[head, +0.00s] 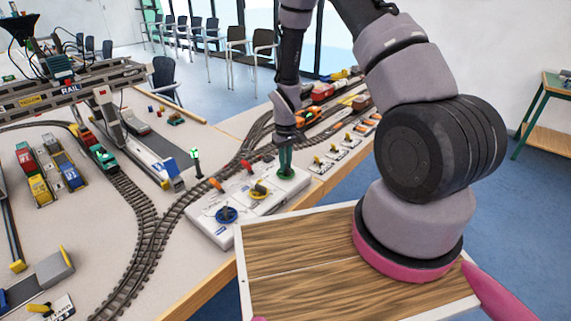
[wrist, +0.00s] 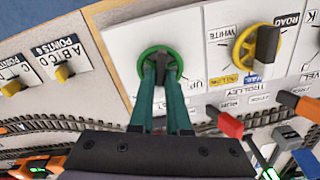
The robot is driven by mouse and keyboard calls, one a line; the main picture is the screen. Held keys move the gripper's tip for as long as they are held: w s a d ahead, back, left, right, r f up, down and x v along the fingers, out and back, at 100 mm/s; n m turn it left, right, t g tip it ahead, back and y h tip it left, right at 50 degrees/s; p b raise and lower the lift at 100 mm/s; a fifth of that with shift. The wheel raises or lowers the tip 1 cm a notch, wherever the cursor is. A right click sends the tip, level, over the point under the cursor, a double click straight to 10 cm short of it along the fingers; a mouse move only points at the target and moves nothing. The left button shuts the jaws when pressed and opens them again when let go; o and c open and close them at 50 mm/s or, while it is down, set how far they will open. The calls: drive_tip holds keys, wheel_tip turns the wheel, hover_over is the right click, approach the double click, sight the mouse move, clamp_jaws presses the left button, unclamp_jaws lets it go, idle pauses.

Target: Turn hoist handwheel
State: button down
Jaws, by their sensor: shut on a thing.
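The green handwheel (wrist: 157,48) stands on a white panel, with a label reading "UP" beside it in the wrist view. It also shows in the head view at the far right end of the control box (head: 225,233). My gripper (wrist: 161,72) reaches down to this wheel from above. Its two teal fingers are shut on the wheel, one on each side of its middle. The fingers hide part of the wheel's near rim. In the head view my gripper (head: 286,163) points straight down at the wheel.
A yellow handwheel (head: 259,190) and a blue handwheel (head: 227,215) sit on the same box. Red (wrist: 224,122) and orange (wrist: 293,103) levers stand close to my fingers. Model tracks, trains and a gantry crane (head: 75,88) fill the table to the left.

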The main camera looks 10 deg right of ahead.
drive_tip(key=c, duration=0.9)
unclamp_jaws()
wheel_tip(320, 180, up, 11)
drive_tip(key=shift+f, duration=0.1)
